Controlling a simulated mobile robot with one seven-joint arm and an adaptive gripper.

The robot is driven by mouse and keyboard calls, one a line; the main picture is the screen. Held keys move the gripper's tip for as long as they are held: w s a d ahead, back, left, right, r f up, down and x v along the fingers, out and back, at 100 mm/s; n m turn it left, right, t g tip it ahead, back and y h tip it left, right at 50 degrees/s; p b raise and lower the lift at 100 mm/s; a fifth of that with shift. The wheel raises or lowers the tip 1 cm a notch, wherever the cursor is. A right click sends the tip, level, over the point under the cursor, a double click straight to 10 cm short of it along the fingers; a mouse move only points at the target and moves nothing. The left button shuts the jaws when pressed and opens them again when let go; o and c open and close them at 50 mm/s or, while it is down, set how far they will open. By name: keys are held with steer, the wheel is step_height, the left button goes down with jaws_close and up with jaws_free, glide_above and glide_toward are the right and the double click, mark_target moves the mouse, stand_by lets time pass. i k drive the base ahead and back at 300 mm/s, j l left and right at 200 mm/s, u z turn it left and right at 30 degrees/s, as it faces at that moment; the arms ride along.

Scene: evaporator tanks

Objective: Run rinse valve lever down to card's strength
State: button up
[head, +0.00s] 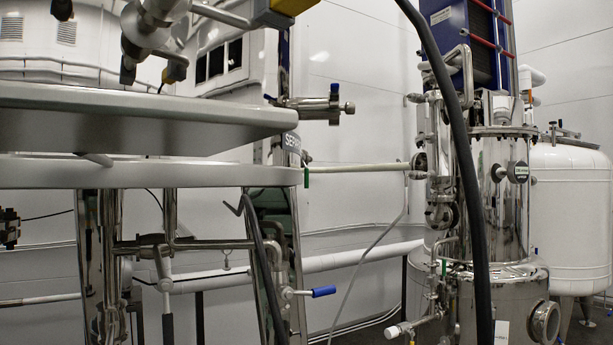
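I cannot tell which handle is the rinse valve lever. A blue-handled lever (322,291) sticks out to the right from a steel valve low in the middle. A small green handle (306,177) hangs at the end of a pale horizontal pipe. A white-tipped handle (398,330) sits low by the right tank. A small white card-like patch (502,333) shows at the lower right; no writing on it is readable. My gripper does not show clearly anywhere.
Two grey platform slabs (140,175) fill the upper left. A thick black hose (462,150) curves down in front of the steel evaporator tank (505,220). A white tank (568,215) stands at the far right. Pale wall shows between the left frame and the tanks.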

mark_target(303, 157)
steer(key=k+l, duration=0.2)
steer(key=i+l, duration=0.4)
steer(key=i+l+u, duration=0.1)
steer(key=i+l, duration=0.25)
steer(key=l, duration=0.15)
steer(key=i+l+u, duration=0.1)
steer(key=i+l, duration=0.6)
steer(key=l, duration=0.35)
steer(key=i+j, duration=0.7)
steer(key=i+u, duration=0.05)
